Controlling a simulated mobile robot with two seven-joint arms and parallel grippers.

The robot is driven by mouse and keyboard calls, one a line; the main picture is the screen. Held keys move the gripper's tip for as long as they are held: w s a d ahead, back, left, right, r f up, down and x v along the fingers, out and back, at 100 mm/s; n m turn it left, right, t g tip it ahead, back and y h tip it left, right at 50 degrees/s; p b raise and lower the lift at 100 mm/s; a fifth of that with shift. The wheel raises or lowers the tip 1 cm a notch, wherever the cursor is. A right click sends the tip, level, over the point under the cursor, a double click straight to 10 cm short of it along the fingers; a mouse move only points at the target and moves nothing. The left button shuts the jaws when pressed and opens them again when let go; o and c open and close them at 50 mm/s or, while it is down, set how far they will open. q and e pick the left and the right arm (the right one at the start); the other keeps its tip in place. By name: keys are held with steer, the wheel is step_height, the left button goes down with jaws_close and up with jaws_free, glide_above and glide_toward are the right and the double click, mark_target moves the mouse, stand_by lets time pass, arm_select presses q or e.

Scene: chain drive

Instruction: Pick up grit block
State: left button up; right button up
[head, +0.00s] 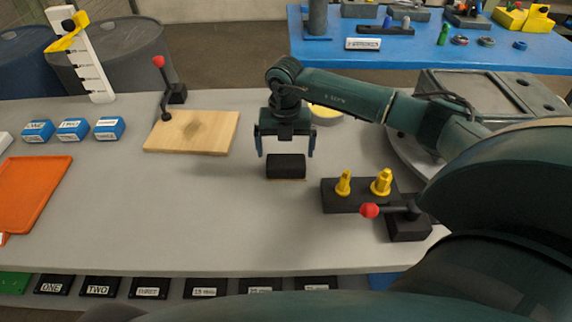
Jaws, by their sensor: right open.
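The grit block (286,167) is a small black block with a thin tan layer at its bottom edge. It sits on the grey table near the middle of the head view. My right gripper (286,152) points down directly over the block, with its two fingers apart, one on each side of the block's upper part. The fingertips look close to the block's sides; I cannot tell if they touch it. The block appears to rest on the table. My left gripper is not in view.
A wooden board (193,132) lies left of the block. A black base with yellow pegs (343,184) and a red-knobbed lever (370,210) stand to the right. A yellow-rimmed round item (325,113) is behind my right arm. An orange tray (32,194) and blue blocks (72,130) are at left.

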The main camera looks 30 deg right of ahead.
mark_target(286, 160)
steer(key=shift+s+f+p, duration=0.15)
steer(key=shift+f+p, duration=0.35)
steer(key=shift+f, duration=2.3)
steer(key=shift+c, duration=0.2)
steer(key=c, duration=0.7)
step_height(286, 160, up, 10)
steer(key=shift+r+b, duration=0.1)
steer(key=shift+b, duration=0.35)
steer(key=o, duration=0.6)
steer(key=c, duration=0.4)
